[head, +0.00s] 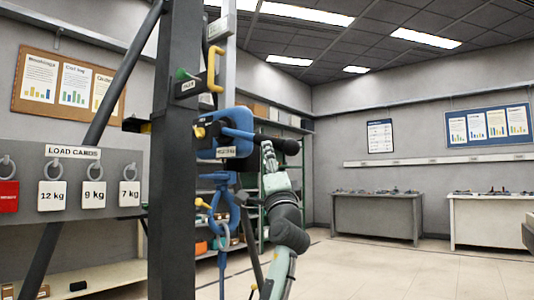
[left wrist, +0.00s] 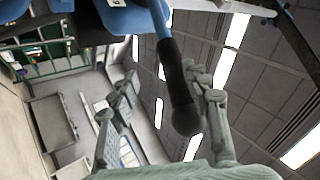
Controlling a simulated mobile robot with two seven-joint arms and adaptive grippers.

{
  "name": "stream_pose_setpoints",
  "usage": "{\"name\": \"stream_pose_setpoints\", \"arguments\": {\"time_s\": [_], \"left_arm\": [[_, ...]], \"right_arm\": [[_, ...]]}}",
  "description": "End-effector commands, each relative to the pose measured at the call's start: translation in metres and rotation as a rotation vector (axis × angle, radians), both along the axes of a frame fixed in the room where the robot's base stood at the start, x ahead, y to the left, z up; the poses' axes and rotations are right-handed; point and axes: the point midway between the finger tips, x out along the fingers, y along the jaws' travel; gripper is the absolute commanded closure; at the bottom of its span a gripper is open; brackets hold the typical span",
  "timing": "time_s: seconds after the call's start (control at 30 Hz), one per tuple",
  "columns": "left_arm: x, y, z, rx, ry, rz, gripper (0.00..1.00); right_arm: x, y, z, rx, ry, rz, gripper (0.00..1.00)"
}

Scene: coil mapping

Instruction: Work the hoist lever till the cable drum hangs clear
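The blue hoist (head: 236,146) hangs beside a dark post. Its lever, with a black grip (head: 287,146), points right. In the left wrist view the black grip (left wrist: 178,90) lies between the spread fingers of my left gripper (left wrist: 162,88). The right finger overlaps the grip in the picture; the left finger is clearly apart from it. In the head view my left gripper (head: 268,158) is just below the lever. A blue hook (head: 221,222) with a metal ring hangs below the hoist. I cannot make out the cable drum. My right gripper is not in view.
A yellow hook (head: 213,68) sits above the hoist. Load cards, such as 12 kg (head: 52,194), hang on a left panel. Shelves (head: 300,170) stand behind; the floor at right (head: 420,272) is clear.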

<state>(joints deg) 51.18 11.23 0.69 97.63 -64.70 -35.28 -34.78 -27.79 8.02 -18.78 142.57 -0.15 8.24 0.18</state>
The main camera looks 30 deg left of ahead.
Motion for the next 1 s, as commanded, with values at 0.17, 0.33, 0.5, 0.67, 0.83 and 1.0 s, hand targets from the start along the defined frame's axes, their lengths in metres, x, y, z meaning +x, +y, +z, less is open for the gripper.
{"name": "stream_pose_setpoints", "arguments": {"time_s": [0.17, 0.33, 0.5, 0.67, 0.83, 1.0], "left_arm": [[-0.021, -0.022, -0.027, -0.001, 0.002, -0.003, 0.53], [-0.037, -0.037, -0.043, -0.001, 0.001, -0.002, 0.53], [-0.044, -0.044, -0.050, -0.001, -0.001, -0.001, 0.53], [-0.045, -0.044, -0.051, -0.001, -0.002, 0.000, 0.53], [-0.045, -0.044, -0.050, -0.001, -0.002, 0.000, 0.53], [-0.045, -0.044, -0.050, 0.000, -0.001, 0.000, 0.53]], "right_arm": [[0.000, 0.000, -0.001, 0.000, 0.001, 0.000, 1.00], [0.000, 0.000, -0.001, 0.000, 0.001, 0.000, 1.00], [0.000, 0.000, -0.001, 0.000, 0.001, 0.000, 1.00], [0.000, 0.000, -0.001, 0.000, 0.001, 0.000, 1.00], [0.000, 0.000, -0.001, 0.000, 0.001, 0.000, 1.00], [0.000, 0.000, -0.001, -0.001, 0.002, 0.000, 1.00]]}}
